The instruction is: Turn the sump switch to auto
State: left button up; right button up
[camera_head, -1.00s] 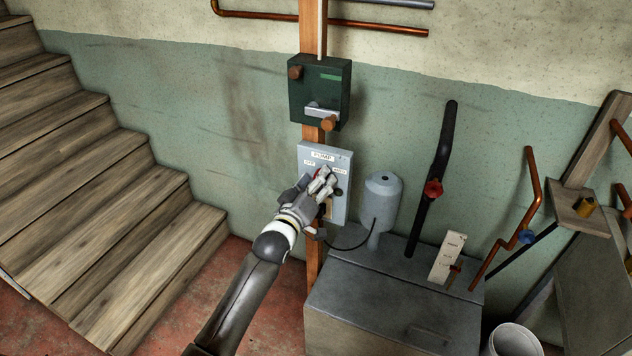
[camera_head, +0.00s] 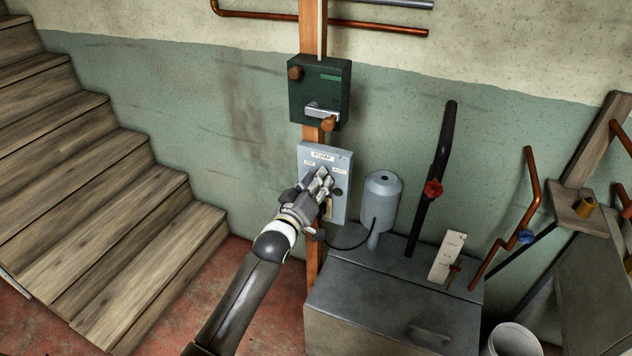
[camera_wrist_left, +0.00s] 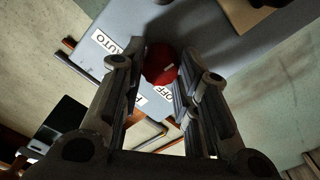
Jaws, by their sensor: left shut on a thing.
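The grey pump switch panel (camera_head: 342,208) is fixed to a wooden post. Its top carries a PUMP label (camera_head: 322,155), with an OFF label (camera_head: 309,163) at left and an AUTO label (camera_head: 340,170) at right. My left gripper (camera_head: 321,177) is in front of the panel and hides the switch knob in the head view. In the left wrist view the red round knob (camera_wrist_left: 160,64) sits between the fingers, which are shut on it. The AUTO label (camera_wrist_left: 105,41) and OFF label (camera_wrist_left: 165,91) show beside it. Which label the knob points to is unclear. My right gripper is not in view.
A green box (camera_head: 307,88) with a lever is above the panel. A grey cylinder (camera_head: 383,195) stands on the grey sump box (camera_head: 370,290) at right, its cable near my gripper. Wooden stairs (camera_head: 110,200) are at left.

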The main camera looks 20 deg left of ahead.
pick_arm(q)
jog(key=m+p, duration=0.1)
jog(key=m, duration=0.2)
jog(key=shift+r, duration=0.1)
jog(key=m, duration=0.2)
jog(key=shift+m+p, duration=0.35)
jog(key=shift+m, duration=0.05)
jog(key=m, duration=0.5)
jog(key=shift+d, duration=0.1)
jog(key=shift+m, duration=0.3)
jog(key=o, duration=1)
jog(key=shift+s, duration=0.1)
jog(key=s+a, duration=0.1)
jog(key=s, duration=1)
jog(key=shift+s, duration=0.4)
